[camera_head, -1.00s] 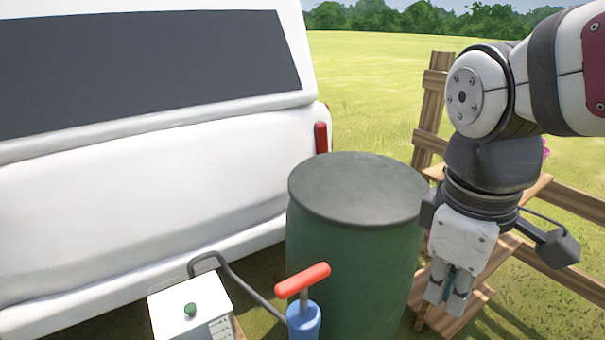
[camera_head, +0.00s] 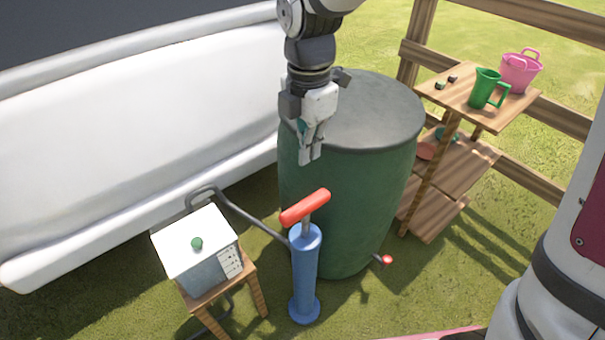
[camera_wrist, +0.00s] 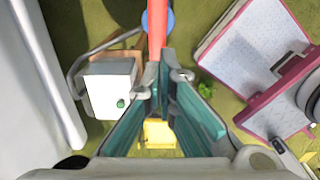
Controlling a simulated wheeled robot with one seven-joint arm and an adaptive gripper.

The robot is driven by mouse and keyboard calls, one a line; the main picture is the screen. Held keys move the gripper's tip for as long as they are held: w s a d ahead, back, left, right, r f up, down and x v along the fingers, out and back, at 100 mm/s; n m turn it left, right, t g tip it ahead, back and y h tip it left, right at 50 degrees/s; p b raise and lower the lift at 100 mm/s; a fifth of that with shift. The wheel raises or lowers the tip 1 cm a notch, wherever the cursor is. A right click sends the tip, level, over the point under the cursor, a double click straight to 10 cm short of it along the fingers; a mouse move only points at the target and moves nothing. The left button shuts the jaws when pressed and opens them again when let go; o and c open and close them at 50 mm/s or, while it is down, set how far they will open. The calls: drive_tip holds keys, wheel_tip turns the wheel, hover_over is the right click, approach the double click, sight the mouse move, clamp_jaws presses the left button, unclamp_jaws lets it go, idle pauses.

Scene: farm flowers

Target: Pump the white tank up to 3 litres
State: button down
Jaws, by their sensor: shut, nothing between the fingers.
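The white tank (camera_head: 195,240), a box with a green knob on top and a marked strip on its side, stands on a small wooden stool; its level is too small to read. It also shows in the wrist view (camera_wrist: 108,90). Right of it stands the blue pump (camera_head: 306,270), upright, with a red T-handle (camera_head: 306,206) on a short visible length of rod. The red handle also shows in the wrist view (camera_wrist: 157,28), beyond the fingertips. My gripper (camera_head: 310,158) points down, shut and empty, above the handle and apart from it in the head view.
A dark green barrel (camera_head: 350,200) stands close behind the pump. A grey hose (camera_head: 250,220) runs between tank and pump. A white vehicle (camera_head: 140,150) fills the left.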

sight(307, 205)
wheel_tip(307, 205, down, 14)
drive_tip(key=b, duration=0.4)
idle(0.4)
drive_tip(key=shift+f, duration=0.1)
wheel_tip(307, 205, down, 10)
drive_tip(key=b, duration=0.5)
drive_tip(key=shift+r, duration=0.35)
